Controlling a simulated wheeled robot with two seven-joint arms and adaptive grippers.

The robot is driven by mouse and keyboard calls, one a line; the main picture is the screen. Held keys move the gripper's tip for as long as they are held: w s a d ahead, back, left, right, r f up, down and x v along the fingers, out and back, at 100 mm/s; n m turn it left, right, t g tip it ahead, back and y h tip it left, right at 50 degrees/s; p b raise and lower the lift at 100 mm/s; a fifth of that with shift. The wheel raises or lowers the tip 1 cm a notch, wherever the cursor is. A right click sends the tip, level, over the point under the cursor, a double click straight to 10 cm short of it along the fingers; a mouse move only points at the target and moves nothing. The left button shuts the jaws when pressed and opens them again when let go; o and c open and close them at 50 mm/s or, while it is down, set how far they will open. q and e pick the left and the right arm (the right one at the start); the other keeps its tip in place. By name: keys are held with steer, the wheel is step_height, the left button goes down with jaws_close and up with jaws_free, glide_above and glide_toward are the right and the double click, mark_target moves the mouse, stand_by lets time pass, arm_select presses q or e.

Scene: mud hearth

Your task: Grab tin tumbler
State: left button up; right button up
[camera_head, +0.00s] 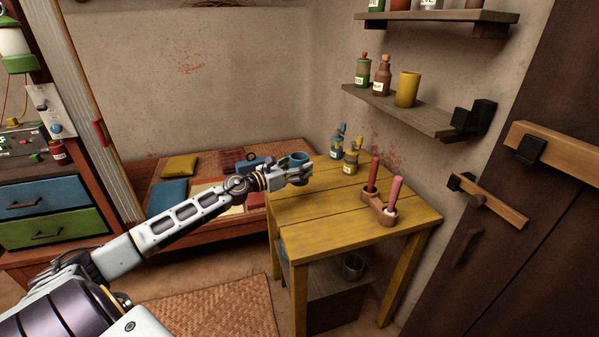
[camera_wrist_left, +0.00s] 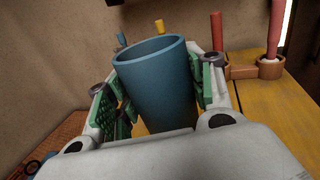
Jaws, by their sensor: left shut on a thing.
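A blue tumbler (camera_head: 299,158) is at the back left of the yellow table in the head view. In the left wrist view the tumbler (camera_wrist_left: 158,85) stands nearly upright, its open rim facing up, between green finger pads. My left gripper (camera_head: 297,173) is shut on it; the gripper also shows in the left wrist view (camera_wrist_left: 160,100). The tumbler's lower part is hidden behind the gripper, so I cannot tell if it touches the table. My right gripper is not in view.
The yellow table (camera_head: 336,221) holds a blue bottle (camera_head: 338,143), a yellow bottle (camera_head: 352,156) and a wooden holder (camera_head: 378,209) with two red sticks. A wall shelf (camera_head: 408,111) with a yellow cup (camera_head: 407,89) is above. The table's front left is clear.

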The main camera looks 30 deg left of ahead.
arm_select(q)
steer(key=shift+r, duration=0.45)
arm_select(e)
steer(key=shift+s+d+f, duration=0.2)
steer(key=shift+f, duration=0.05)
